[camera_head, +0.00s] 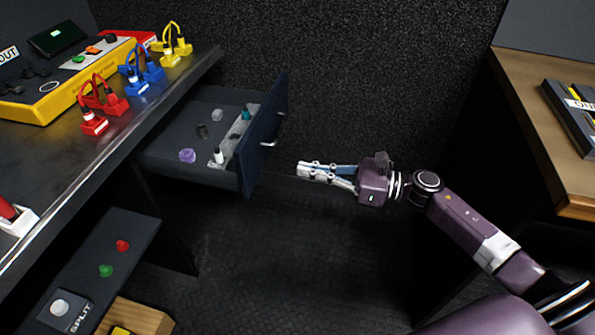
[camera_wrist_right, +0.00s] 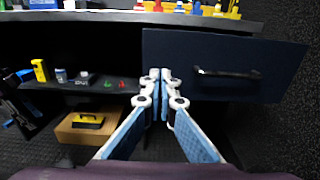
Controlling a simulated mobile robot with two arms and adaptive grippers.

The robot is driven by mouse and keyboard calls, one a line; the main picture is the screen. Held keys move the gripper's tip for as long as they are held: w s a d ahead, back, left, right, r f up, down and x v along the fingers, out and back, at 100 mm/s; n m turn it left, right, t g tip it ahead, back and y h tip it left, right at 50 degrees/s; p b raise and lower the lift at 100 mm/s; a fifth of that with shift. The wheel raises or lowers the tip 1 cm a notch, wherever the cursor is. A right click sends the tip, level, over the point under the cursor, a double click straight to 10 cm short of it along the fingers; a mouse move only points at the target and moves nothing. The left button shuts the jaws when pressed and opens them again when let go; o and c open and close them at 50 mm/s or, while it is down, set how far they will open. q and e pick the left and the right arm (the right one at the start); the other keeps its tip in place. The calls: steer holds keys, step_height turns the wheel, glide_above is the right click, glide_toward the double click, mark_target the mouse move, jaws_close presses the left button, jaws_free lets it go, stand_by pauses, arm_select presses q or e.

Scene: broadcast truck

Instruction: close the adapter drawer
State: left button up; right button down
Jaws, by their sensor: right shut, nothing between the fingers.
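The adapter drawer (camera_head: 262,150) is dark blue-grey and stands pulled out from under the left desk in the head view. Inside it lie a purple item, small dark and grey pieces, and a light tray with small items. Its bar handle (camera_head: 268,142) is on the front panel. In the right wrist view, the drawer front (camera_wrist_right: 285,72) fills the upper right, with its handle (camera_wrist_right: 227,73) in plain sight. My right gripper (camera_head: 301,170) is shut and empty, to the right of the drawer front and apart from it. My left gripper is not in view.
The left desk (camera_head: 150,125) carries a yellow console (camera_head: 60,105) and red, blue and yellow plugs. A low shelf (camera_head: 135,235) with buttons and a wooden box (camera_head: 135,318) sit below. A wooden-topped counter (camera_head: 530,110) stands at right. The floor between is clear.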

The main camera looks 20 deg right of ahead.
mark_target(249, 159)
steer(key=x, duration=1.1)
steer(key=shift+d, duration=0.1)
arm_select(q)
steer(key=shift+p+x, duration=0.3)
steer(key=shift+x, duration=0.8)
arm_select(e)
steer(key=shift+w+a, duration=0.25)
steer(key=shift+a, duration=0.1)
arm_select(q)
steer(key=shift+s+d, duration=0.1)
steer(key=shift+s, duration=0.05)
